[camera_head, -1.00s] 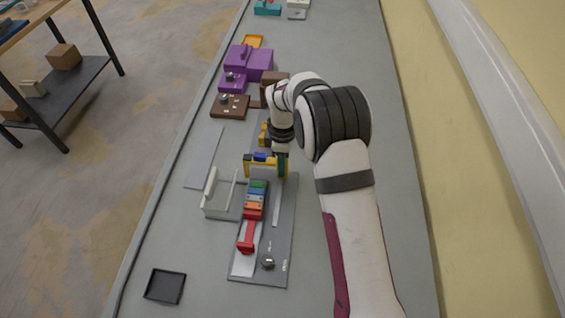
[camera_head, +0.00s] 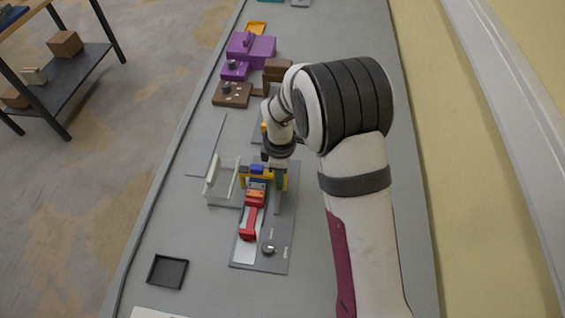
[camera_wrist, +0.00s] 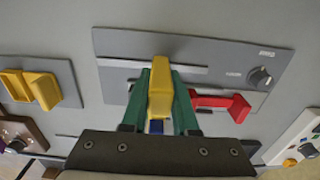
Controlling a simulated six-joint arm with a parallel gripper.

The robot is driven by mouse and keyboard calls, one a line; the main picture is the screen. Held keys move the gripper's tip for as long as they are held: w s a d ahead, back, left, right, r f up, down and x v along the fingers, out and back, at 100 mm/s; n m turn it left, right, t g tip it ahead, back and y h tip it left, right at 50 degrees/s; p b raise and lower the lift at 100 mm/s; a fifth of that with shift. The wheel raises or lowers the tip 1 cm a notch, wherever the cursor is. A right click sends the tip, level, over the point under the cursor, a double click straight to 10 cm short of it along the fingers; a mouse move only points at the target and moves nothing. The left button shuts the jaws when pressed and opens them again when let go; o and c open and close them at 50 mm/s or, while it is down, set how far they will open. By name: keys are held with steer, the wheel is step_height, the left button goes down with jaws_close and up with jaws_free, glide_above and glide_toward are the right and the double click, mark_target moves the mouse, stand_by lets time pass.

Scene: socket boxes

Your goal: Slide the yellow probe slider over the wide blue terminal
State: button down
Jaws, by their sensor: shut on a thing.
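My gripper (camera_head: 279,176), with green fingers, is shut on the slider's right side; in the wrist view the fingers (camera_wrist: 160,100) flank a yellow bar (camera_wrist: 160,88). Orange terminals (camera_head: 256,187) show just in front of the slider, and a red handle piece (camera_head: 250,222) lies nearer. The slider and wrist largely hide the blue and green terminals, so I cannot tell which one the slider is over.
A dark knob (camera_head: 268,249) is at the board's near end. A black tray (camera_head: 167,271) lies at the near left. Brown (camera_head: 232,95) and purple (camera_head: 258,50) boxes stand farther back.

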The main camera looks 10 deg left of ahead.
steer(key=c, duration=0.7)
jaws_free()
step_height(320, 180, up, 16)
steer(key=shift+f, duration=0.1)
steer(key=s+d+m, duration=0.4)
steer(key=s+m, duration=0.4)
steer(key=s+d+r+m+y, duration=0.1)
steer(key=s+d+m, duration=0.3)
steer(key=s+m, duration=0.3)
steer(key=s+d+m, duration=0.4)
steer(key=s+m, duration=0.4)
steer(key=s, duration=0.2)
steer(key=shift+s+d+r+m+y, duration=0.1)
steer(key=shift+d+r+m+y, duration=0.2)
steer(key=shift+d+r+y, duration=0.1)
